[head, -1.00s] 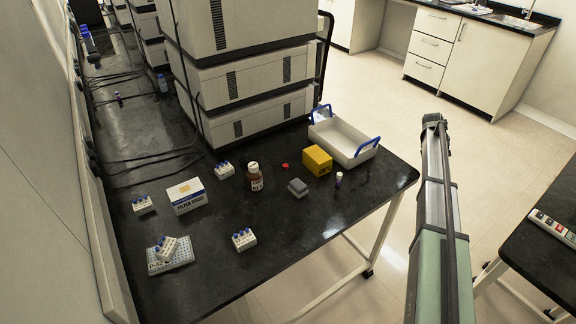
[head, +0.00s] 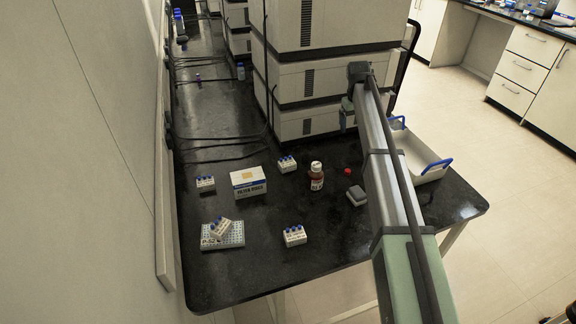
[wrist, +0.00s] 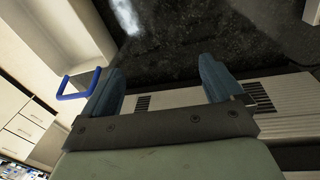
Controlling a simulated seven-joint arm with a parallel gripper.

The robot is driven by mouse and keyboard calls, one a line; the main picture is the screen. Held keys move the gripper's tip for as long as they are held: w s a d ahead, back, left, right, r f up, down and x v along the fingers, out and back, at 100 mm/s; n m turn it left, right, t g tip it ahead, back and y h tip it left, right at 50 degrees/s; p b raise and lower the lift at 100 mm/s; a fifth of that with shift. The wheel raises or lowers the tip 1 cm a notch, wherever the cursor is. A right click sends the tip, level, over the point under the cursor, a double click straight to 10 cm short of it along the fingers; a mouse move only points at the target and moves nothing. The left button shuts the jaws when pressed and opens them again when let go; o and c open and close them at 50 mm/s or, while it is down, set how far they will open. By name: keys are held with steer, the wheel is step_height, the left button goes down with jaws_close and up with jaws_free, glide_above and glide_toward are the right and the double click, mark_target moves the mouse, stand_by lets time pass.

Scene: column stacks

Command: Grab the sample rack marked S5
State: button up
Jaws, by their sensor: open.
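Several small white sample racks with blue-capped vials are on the black bench in the head view. One rack (head: 205,184) is at the left, one (head: 287,164) is behind the box, and one (head: 295,236) is near the front. Another rack (head: 220,228) sits tilted on a pale blue tube plate (head: 236,240). Their markings are too small for me to tell which is S5. My gripper (wrist: 160,85) is open and empty in the wrist view, with no rack between its fingers.
A white filter box (head: 249,187), a brown bottle (head: 316,178), a grey block (head: 356,195) and a red cap (head: 348,171) stand among the racks. Stacked instruments (head: 310,85) rise behind. A white tray with blue handles (head: 433,176) is partly behind my arm. The front middle is clear.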

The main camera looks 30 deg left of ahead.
steer(key=s+a+r+n+g, duration=0.1)
steer(key=s+a+n+g, duration=0.1)
steer(key=s+a, duration=1.6)
glide_above(286, 158)
steer(key=shift+y, duration=0.4)
steer(key=f, duration=0.8)
steer(key=shift+s, duration=0.25)
steer(key=shift+w+d+f, duration=0.1)
steer(key=shift+f, duration=1.3)
steer(key=shift+w+f, duration=0.1)
steer(key=shift+f, duration=1.3)
steer(key=shift+c, duration=0.3)
steer(key=c, duration=1.1)
